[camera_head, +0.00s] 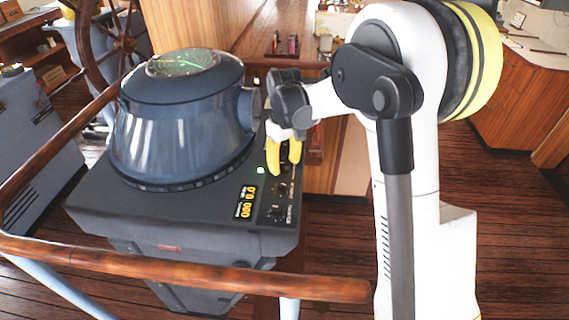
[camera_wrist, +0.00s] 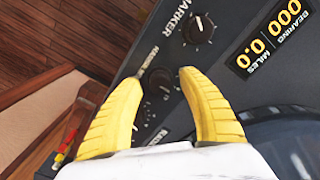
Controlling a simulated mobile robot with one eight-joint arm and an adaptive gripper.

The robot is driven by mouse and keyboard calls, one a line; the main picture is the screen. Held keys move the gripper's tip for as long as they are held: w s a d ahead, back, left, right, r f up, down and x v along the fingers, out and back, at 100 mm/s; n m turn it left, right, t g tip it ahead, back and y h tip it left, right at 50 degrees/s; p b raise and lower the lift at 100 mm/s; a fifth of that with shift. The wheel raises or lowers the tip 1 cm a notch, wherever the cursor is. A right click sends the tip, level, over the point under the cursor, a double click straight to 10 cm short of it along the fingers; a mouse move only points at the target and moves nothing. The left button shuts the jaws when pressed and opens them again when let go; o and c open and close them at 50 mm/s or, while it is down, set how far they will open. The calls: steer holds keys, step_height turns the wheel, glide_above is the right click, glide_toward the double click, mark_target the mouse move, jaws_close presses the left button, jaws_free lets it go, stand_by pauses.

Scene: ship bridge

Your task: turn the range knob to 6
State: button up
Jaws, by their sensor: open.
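My gripper (camera_head: 283,158) points down over the knob strip on the right side of the radar console (camera_head: 90,205). Its yellow fingers are apart in the wrist view (camera_wrist: 160,82), with a dark round knob (camera_wrist: 160,80) between and beyond the tips. I cannot tell whether they touch it. A small label by this knob is too blurred to read, so I cannot tell if it is the range knob. A dial with white marks (camera_wrist: 145,113) is partly hidden by the left finger. The marker knob (camera_wrist: 199,29) with a white pointer is clear of the fingers.
A display with yellow digits (camera_wrist: 265,37) is beside the knobs. The blue radar housing (camera_head: 180,130) rises left of my gripper. A wooden handrail (camera_head: 190,275) crosses in front of the console. A wooden cabinet with small items (camera_head: 285,45) stands behind.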

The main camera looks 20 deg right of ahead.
mark_target(285, 164)
step_height(285, 164, up, 12)
stand_by(0.4)
steer(key=shift+f, duration=0.1)
steer(key=s+r+m+t+b, duration=0.2)
steer(key=s+r+t, duration=0.1)
steer(key=s, duration=1)
steer(key=s+f+m+t+b, duration=0.1)
steer(key=s+f+t, duration=0.1)
steer(key=s, duration=0.4)
steer(key=s+f+m+t+b, duration=0.1)
steer(key=s+f+t, duration=0.1)
steer(key=s+f, duration=0.2)
steer(key=shift+s+f+m, duration=0.25)
steer(key=shift+s+m, duration=0.05)
steer(key=shift+s, duration=0.65)
